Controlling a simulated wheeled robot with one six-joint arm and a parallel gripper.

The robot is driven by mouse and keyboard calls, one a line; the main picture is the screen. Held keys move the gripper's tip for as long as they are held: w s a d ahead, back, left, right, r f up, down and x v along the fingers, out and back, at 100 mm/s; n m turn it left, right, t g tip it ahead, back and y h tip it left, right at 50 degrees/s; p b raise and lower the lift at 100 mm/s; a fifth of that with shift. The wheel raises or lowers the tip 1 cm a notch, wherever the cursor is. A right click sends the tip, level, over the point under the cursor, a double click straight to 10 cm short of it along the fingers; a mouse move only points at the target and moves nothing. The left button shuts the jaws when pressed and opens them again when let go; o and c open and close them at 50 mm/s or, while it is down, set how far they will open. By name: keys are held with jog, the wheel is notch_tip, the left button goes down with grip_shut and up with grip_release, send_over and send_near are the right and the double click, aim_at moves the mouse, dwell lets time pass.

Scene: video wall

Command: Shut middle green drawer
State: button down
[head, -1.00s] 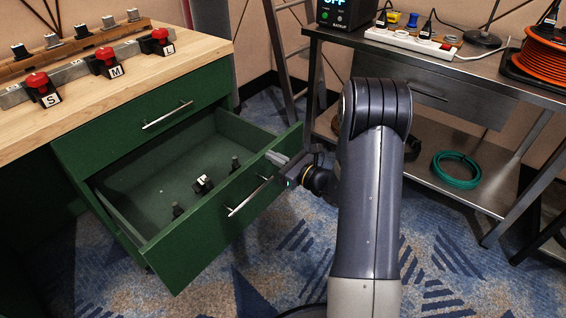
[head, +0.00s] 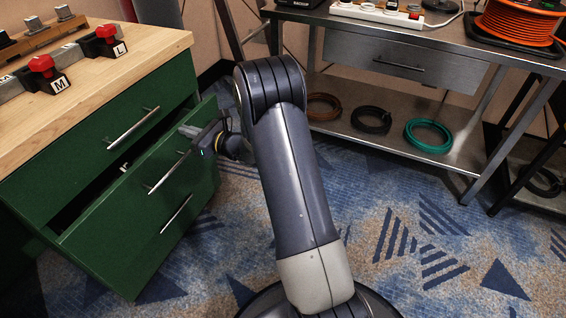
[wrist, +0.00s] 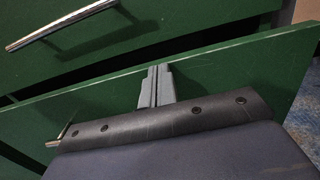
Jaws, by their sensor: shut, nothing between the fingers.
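The middle green drawer (head: 140,190) is partly open, its front standing out from the cabinet below the closed top drawer (head: 105,135). A dark gap shows behind its front, with a small part of the contents visible. Its silver handle (head: 168,172) faces me. My gripper (head: 188,130) is shut and empty at the upper right part of the drawer front. In the wrist view, the closed fingers (wrist: 156,86) reach the drawer's green front (wrist: 225,78) near its top edge and appear to touch it. The drawer's handle is mostly hidden there behind my gripper body.
A wooden worktop (head: 95,85) with red-knobbed blocks lies above the drawers. A lower drawer handle (head: 176,214) shows below. A metal bench (head: 400,50) with coiled cables on its shelf stands right. Patterned carpet (head: 380,240) is clear in front.

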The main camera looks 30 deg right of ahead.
jog(key=shift+x, duration=1.35)
jog(key=shift+s+d, duration=0.1)
jog(key=shift+d, duration=0.05)
